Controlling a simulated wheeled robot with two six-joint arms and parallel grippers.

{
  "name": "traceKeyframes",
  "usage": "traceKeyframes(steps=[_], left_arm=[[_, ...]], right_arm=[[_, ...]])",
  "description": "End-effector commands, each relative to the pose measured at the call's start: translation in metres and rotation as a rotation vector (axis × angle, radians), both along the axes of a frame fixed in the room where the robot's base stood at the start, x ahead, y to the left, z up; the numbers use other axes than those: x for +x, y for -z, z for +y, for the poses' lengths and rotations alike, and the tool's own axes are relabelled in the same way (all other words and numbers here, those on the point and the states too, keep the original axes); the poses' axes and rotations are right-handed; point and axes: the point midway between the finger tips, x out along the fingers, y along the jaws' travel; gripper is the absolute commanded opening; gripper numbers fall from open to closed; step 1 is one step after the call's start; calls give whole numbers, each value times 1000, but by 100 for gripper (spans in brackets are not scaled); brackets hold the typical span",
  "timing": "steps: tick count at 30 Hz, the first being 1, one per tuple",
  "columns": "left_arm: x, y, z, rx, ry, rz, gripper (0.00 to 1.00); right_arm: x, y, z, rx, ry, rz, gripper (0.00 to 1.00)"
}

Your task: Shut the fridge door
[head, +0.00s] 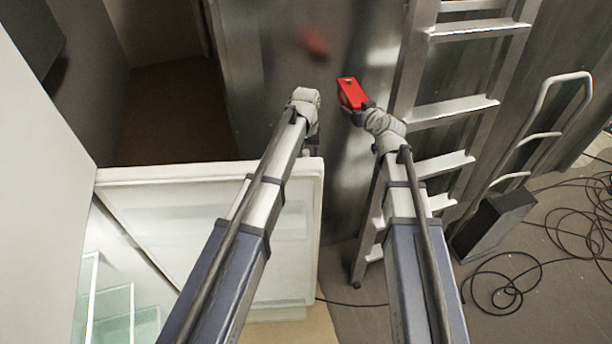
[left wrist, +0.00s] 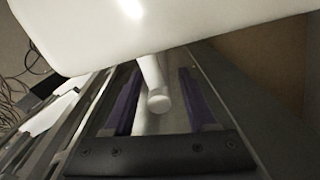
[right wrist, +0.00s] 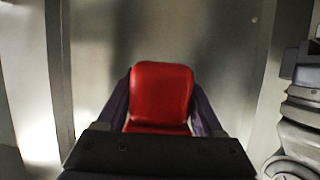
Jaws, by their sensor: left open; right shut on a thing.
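The white fridge door (head: 304,200) stands wide open in the head view, its shelved inner side facing me. The fridge body (head: 45,150) is at the left, with glass shelves (head: 118,300) inside. My left gripper (head: 314,146) is at the door's far right edge, partly hidden behind my arm. In the left wrist view its open fingers stand on either side of a white bar-like handle (left wrist: 154,82), below the white door surface (left wrist: 170,35). My right gripper (head: 358,108) is away from the door, shut on a red block-like object (head: 351,92).
A metal ladder (head: 455,110) leans close to the right of my right arm. A hand truck (head: 545,110), a dark box (head: 492,222) and loose black cables (head: 515,285) are at the right. A grey metallic wall (head: 275,60) stands ahead.

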Motion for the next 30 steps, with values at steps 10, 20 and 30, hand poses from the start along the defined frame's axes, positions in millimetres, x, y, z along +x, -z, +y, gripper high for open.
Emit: traceKeyframes(steps=[10,20,30], left_arm=[[0,41,0,0,0,0,57],[0,40,0,0,0,0,55],[0,40,0,0,0,0,16]], right_arm=[[0,40,0,1,1,-1,0],[0,40,0,0,1,-1,0],[0,40,0,0,1,-1,0]])
